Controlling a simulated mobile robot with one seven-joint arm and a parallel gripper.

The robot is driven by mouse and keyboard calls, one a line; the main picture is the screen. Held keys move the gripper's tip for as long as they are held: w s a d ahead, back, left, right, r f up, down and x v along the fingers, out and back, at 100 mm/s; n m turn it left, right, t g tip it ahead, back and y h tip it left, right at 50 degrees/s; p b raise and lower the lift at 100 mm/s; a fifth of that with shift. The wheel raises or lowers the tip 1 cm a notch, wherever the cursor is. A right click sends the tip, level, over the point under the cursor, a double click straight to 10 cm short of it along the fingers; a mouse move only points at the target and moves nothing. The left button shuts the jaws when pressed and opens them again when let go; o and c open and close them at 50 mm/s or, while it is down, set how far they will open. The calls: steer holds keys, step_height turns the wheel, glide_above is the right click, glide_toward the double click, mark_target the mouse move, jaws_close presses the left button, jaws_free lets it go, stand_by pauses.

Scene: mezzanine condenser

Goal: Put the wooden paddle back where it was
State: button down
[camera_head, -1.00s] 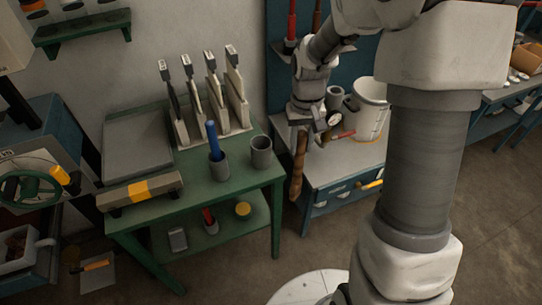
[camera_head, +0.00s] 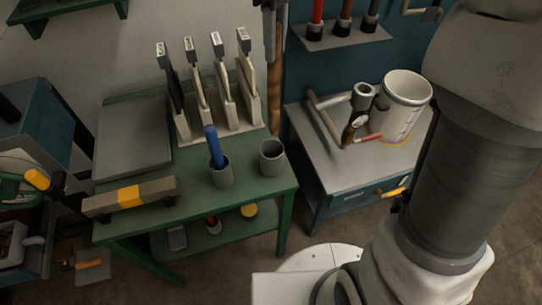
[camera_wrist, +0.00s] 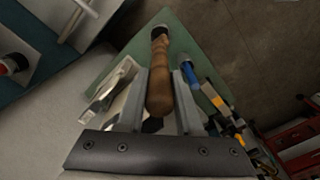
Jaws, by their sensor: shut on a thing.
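My gripper (camera_head: 270,32) is at the top edge of the head view, mostly cut off, over the back right of the green table. It is shut on the wooden paddle (camera_head: 276,85), a long brown wooden piece hanging upright. Its lower end shows near the table's back right corner; I cannot tell if it touches. In the wrist view the brown wood (camera_wrist: 159,85) lies between the two fingers (camera_wrist: 160,105), with a dark far end. The green table (camera_head: 262,187) carries an empty grey cup (camera_head: 271,160) and a grey cup (camera_head: 222,175) with a blue-handled tool.
A rack of labelled upright pieces (camera_head: 228,108) stands just left of the paddle. A wall holder (camera_head: 345,36) with several handles is at top right. The blue cabinet (camera_head: 325,180) bears a white bucket (camera_head: 408,95), a gauge (camera_head: 353,125) and a metal bar (camera_head: 322,118).

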mark_target(273, 109)
steer(key=shift+n, duration=0.3)
steer(key=f, duration=1.7)
steer(key=shift+a+b, duration=0.2)
steer(key=shift+b, duration=0.15)
steer(key=shift+f, duration=0.15)
steer(key=c, duration=0.6)
jaws_free()
